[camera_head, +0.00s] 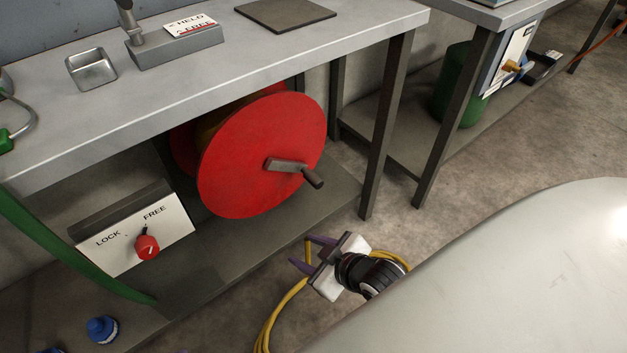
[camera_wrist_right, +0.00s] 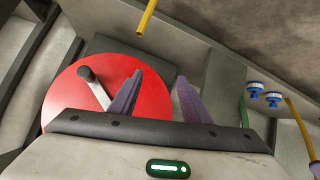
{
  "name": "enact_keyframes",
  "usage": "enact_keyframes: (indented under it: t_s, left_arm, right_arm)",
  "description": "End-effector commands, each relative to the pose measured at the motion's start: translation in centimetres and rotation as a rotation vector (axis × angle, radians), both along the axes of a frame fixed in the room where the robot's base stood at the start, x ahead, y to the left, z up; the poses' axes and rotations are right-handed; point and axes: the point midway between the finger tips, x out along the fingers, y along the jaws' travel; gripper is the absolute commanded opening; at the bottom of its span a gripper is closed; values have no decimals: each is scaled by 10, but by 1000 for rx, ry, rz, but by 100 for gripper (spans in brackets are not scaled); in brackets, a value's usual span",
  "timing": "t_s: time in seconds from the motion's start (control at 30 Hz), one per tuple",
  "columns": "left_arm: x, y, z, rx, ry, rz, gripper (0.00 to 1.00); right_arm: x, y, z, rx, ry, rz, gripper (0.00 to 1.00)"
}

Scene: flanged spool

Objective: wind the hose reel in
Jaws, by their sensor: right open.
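The hose reel (camera_head: 245,165) is a spool with a large red flange, mounted under the workbench. Its grey crank (camera_head: 285,165) ends in a dark handle (camera_head: 313,178) on the right side of the flange. In the right wrist view the flange (camera_wrist_right: 135,100) and crank handle (camera_wrist_right: 86,74) show left of centre. A yellow hose (camera_head: 275,315) lies on the floor and passes around my right gripper (camera_head: 302,251). That gripper is open, its purple fingers empty, below and apart from the crank. A red knob (camera_head: 147,247) sits on a plate marked LOCK and FREE; its exact setting is unclear.
The workbench top (camera_head: 300,50) overhangs the reel, with a metal leg (camera_head: 388,130) to its right. A green hose (camera_head: 60,240) hangs at the left. Blue fittings (camera_head: 102,328) sit on the lower shelf. A block with a HELD/FREE sign (camera_head: 190,25) stands on top.

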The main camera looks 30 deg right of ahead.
Motion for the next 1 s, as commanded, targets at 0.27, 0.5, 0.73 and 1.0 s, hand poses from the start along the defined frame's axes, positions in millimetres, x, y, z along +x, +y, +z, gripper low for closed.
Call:
enact_keyframes:
  t_s: [0.27,0.5,0.73,1.0]
  left_arm:
    - [-2,-2,-5,-4,10,-6,0]
    - [-2,-3,-4,-8,7,-10,0]
    - [1,-5,-2,-14,-2,-12,0]
    - [5,-12,3,-62,-37,-12,0]
  right_arm:
    - [63,-86,-22,-228,-395,50,43]
    - [70,-132,-13,-374,-645,93,43]
    - [73,-142,-8,-411,-720,106,43]
    - [118,-138,-10,-411,-722,105,43]
